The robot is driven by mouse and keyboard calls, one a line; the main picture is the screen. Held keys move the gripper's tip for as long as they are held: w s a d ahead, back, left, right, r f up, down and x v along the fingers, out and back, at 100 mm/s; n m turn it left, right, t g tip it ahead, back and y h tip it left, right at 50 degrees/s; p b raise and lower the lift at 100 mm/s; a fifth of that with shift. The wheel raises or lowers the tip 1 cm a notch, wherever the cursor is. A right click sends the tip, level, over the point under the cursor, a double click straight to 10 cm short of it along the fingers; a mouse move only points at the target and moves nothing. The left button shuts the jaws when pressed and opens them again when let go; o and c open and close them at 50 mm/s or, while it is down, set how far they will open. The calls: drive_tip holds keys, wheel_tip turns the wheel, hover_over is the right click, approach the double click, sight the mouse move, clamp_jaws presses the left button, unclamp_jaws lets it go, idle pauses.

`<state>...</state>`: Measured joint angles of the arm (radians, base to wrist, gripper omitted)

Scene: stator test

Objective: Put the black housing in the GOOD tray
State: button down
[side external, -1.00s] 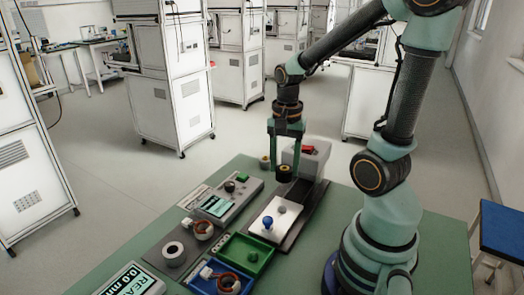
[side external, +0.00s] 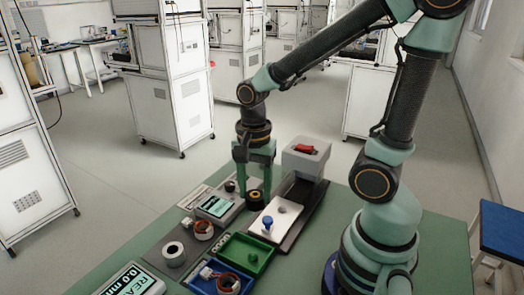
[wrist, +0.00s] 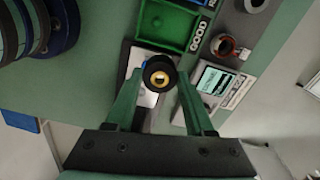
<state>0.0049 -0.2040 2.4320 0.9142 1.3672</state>
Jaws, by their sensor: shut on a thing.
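The black housing (side external: 255,197) is a short black cylinder with a brass-coloured centre. My gripper (side external: 254,190) points down and is shut on it. The wrist view shows the housing (wrist: 159,73) between the two green fingers of my gripper (wrist: 159,77). The GOOD tray (side external: 240,248) is a green open tray, nearer the camera than my gripper in the side view. In the wrist view the green tray (wrist: 175,44) lies beyond the housing, beside a GOOD label (wrist: 198,38). The housing is held clear of the tray.
A grey fixture with a red switch (side external: 305,149) stands right of my gripper. A pale plate with a blue knob (side external: 267,222) is close by. A blue tray (side external: 205,283) holding a copper-wound part adjoins the green tray. A meter with a screen (side external: 215,206) lies left.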

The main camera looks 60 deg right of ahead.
approach(253, 254)
drive_tip(key=shift+w+f, duration=0.1)
drive_tip(key=shift+f, duration=1.9)
drive_tip(key=shift+f, duration=1.35)
drive_tip(key=shift+c, duration=0.9)
unclamp_jaws()
wheel_tip(253, 254, up, 12)
